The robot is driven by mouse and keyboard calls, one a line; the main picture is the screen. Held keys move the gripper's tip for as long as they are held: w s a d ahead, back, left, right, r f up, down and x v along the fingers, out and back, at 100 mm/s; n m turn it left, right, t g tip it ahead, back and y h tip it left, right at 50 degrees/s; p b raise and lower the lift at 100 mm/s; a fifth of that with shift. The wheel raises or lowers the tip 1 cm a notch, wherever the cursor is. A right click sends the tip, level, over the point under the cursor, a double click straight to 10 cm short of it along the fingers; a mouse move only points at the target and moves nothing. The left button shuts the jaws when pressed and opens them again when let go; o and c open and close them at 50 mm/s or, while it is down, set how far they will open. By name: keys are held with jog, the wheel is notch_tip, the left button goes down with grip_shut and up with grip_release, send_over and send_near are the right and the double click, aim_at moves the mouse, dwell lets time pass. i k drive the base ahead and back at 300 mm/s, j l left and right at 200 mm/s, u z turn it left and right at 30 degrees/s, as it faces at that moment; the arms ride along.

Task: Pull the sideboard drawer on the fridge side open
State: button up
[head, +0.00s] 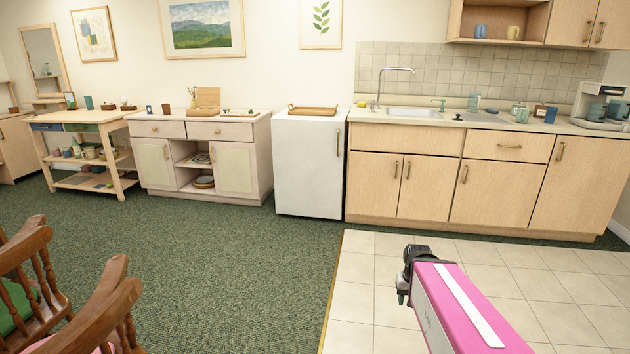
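The sideboard (264,165) stands against the back wall, left of the white fridge (308,175). It has two drawers side by side under its top. The fridge-side drawer (207,131) is the right one; it looks closed, with a small round knob on its front. The left drawer (143,129) also looks closed. My gripper (403,290) shows as a small dark shape at the end of my pink arm, low in the picture over the tiled floor, far from the sideboard. Its fingers are too small and partly hidden to tell open from shut.
Green carpet (230,265) lies clear before the sideboard and fridge. Wooden chairs (95,310) stand at the lower left. A shelf table (112,150) stands left of the sideboard. Kitchen cabinets (400,185) run to the right. A tray (312,111) lies on the fridge.

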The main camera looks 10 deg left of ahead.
aim_at(197, 130)
jog(key=i+j+u, duration=0.2)
jog(key=i+u, duration=0.2)
jog(key=i, duration=0.25)
jog(key=i+u, duration=0.4)
jog(key=i, duration=0.2)
jog(key=i+l+u, duration=0.15)
jog(key=i+u, duration=0.25)
jog(key=i, duration=0.25)
